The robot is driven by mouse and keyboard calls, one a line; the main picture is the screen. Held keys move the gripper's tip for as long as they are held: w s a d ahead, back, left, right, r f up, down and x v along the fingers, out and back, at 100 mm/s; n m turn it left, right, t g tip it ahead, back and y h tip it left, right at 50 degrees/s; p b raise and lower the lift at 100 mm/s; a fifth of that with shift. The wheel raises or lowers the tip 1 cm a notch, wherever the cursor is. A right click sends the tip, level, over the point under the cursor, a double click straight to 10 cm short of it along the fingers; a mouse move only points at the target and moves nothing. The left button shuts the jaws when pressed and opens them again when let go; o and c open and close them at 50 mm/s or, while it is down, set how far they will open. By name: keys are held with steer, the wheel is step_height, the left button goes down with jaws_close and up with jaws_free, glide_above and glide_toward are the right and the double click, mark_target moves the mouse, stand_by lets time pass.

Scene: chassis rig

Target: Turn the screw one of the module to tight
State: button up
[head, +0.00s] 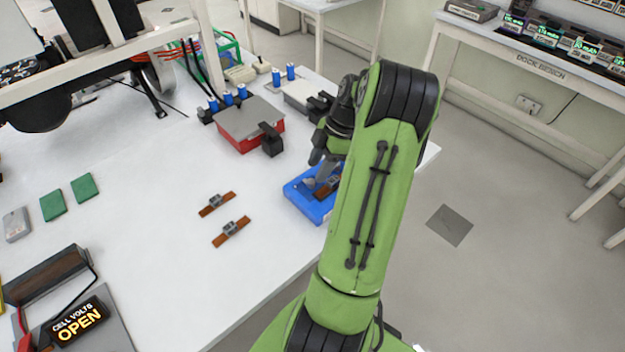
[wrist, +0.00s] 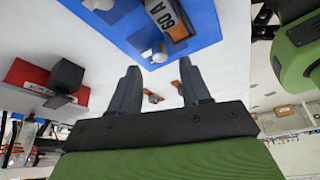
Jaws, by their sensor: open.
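A blue module (head: 300,197) lies near the table's right edge, partly hidden behind my arm. In the wrist view the blue base (wrist: 205,35) fills the upper middle. It carries an orange-and-grey piece marked "60 A" (wrist: 170,18). Two pale screw-like knobs show there, one beside that piece (wrist: 155,52) and one at the top edge (wrist: 98,4). I cannot tell which is screw one or how tight either is. My gripper (head: 319,160) is over the module; its fingers stand apart and empty in the wrist view (wrist: 159,75), with the nearer knob between and beyond them.
A red box with a grey lid (head: 250,120) and a black block (head: 271,140) stand left of my gripper. Two brown strips (head: 217,203) (head: 231,231) lie on the white table (head: 150,220). Blue cylinders (head: 228,98) stand behind. The table between is clear.

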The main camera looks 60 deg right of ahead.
mark_target(312, 180)
steer(key=x, duration=0.4)
steer(key=shift+f, duration=0.15)
jaws_close()
steer(key=shift+b, duration=0.3)
